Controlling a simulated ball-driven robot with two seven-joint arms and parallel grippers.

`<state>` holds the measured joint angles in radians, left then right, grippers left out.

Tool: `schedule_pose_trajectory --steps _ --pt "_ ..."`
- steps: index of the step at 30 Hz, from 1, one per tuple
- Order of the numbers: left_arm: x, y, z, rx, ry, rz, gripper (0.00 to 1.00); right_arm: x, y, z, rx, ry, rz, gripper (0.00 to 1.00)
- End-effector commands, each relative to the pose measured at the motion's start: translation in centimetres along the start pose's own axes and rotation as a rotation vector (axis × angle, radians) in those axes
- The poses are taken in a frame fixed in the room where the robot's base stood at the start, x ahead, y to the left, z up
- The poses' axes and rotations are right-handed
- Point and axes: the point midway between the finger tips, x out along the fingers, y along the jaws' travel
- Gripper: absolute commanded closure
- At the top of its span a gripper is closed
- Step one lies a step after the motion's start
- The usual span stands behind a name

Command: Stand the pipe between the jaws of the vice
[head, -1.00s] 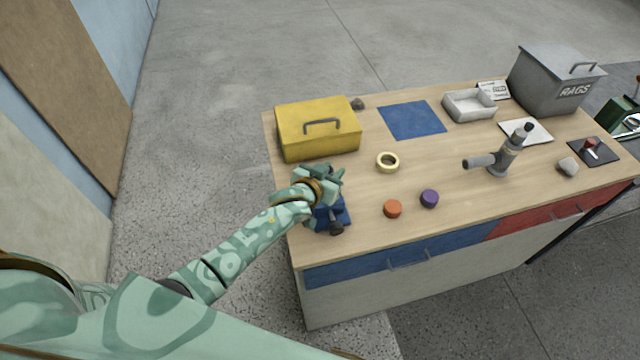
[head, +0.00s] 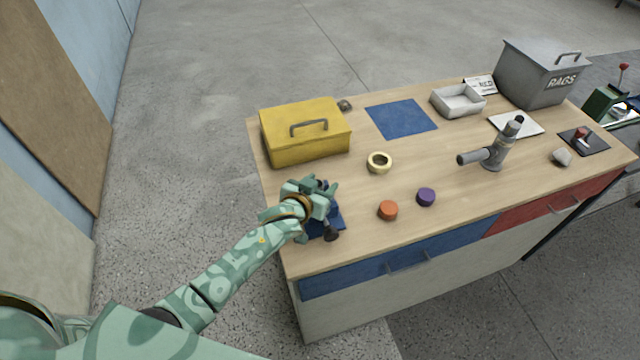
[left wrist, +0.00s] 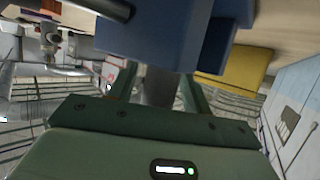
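The vice (head: 338,220) is blue with a dark handle and stands at the near left corner of the bench. It fills the upper middle of the left wrist view (left wrist: 165,35). My left gripper (head: 327,190) is right over the vice and hides most of it in the head view. In the left wrist view a grey pipe (left wrist: 158,88) sits between its two green fingers, which look closed on it. The pipe's far end passes behind the blue vice body, so I cannot tell whether it is between the jaws. My right gripper is not in view.
A yellow toolbox (head: 290,145) stands behind the vice. A tape ring (head: 379,162), orange cap (head: 388,210) and purple cap (head: 426,197) lie to the right. A grey upright fitting with a side branch (head: 492,155), white tray (head: 458,102) and rags bin (head: 540,80) are farther right.

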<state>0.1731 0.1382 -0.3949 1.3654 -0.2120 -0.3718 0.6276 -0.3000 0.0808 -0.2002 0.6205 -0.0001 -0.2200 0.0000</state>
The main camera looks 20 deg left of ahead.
Motion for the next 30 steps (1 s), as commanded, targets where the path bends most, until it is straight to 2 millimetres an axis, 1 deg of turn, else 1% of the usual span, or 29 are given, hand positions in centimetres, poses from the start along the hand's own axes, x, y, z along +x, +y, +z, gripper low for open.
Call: schedule_pose_trajectory --steps 3,5,8,15,18,21,25,30 --pt "-0.1 0.0 -0.3 0.000 0.001 0.000 0.51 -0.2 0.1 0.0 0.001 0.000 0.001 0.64" --pt "-0.6 0.0 -0.4 -0.001 0.000 0.000 0.51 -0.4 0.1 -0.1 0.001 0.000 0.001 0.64" --pt "-2.3 0.0 -0.4 -0.001 0.000 0.001 0.51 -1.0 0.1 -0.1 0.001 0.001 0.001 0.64" --pt "-8.1 0.0 -0.4 -0.001 -0.001 0.000 0.51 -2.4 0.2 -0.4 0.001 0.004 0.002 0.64" --pt "-10.0 0.0 -0.4 -0.002 0.000 0.000 0.51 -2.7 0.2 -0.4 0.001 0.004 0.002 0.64" --pt "-11.3 0.0 -0.3 -0.001 0.000 0.000 0.51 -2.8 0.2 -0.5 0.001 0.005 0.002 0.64" --pt "-12.1 0.0 -0.3 0.000 0.001 -0.001 0.51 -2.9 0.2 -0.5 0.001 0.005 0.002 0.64" --pt "-12.2 0.0 -0.3 0.000 0.001 -0.001 0.51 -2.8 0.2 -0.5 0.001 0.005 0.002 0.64"
